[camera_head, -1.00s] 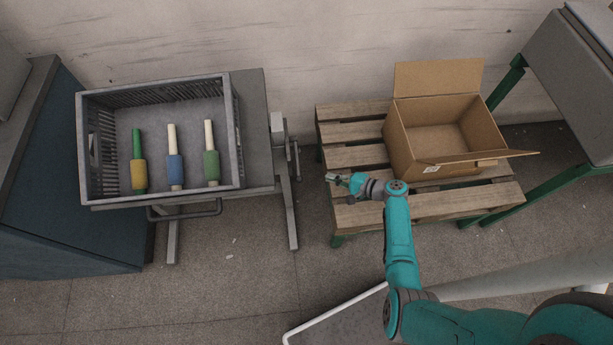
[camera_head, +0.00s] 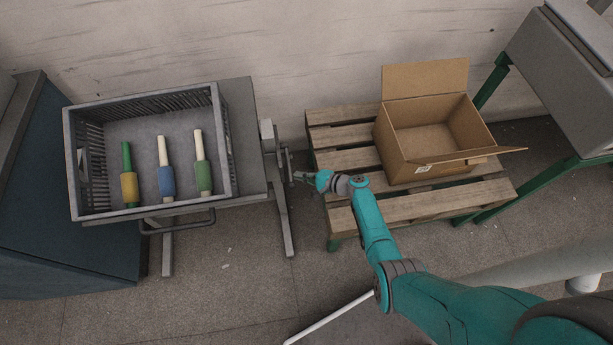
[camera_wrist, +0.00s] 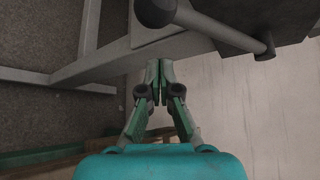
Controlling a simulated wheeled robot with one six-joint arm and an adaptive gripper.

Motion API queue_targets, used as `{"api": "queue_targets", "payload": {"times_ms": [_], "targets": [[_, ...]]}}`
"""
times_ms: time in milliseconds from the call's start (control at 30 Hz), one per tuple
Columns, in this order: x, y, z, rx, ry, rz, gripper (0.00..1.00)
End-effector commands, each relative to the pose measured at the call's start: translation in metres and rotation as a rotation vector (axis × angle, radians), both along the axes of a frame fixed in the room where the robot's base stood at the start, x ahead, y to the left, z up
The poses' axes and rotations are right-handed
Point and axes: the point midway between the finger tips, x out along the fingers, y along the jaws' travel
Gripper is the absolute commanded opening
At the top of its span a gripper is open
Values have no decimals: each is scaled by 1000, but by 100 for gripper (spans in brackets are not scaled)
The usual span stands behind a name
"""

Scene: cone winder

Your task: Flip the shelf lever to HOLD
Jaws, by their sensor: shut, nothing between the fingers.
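The grey shelf stand (camera_head: 245,140) holds a grey crate, and the lever (camera_head: 287,163) is on its right side, by a grey bracket. In the wrist view the lever (camera_wrist: 222,29) is a grey bar with a dark round knob at its end, above my fingertips and apart from them. My gripper (camera_head: 297,176) is at the lever's lower right in the head view. In the wrist view my gripper (camera_wrist: 160,82) has its fingertips together and nothing between them. No HOLD marking is legible, so I cannot tell the lever's setting.
The grey crate (camera_head: 228,150) holds three bobbins in yellow, blue and green. A wooden pallet (camera_head: 425,207) with an open cardboard box (camera_head: 425,140) stands to the right of my gripper. A dark blue cabinet (camera_head: 75,230) is at the left. The floor in front of the stand is clear.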

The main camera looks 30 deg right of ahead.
Motion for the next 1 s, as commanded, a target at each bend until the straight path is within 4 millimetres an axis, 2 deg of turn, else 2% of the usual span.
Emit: {"api": "queue_targets", "payload": {"times_ms": [500,1000], "targets": [[-23,18,16,0,1,0,0],[-26,20,18,1,3,0,0]]}}
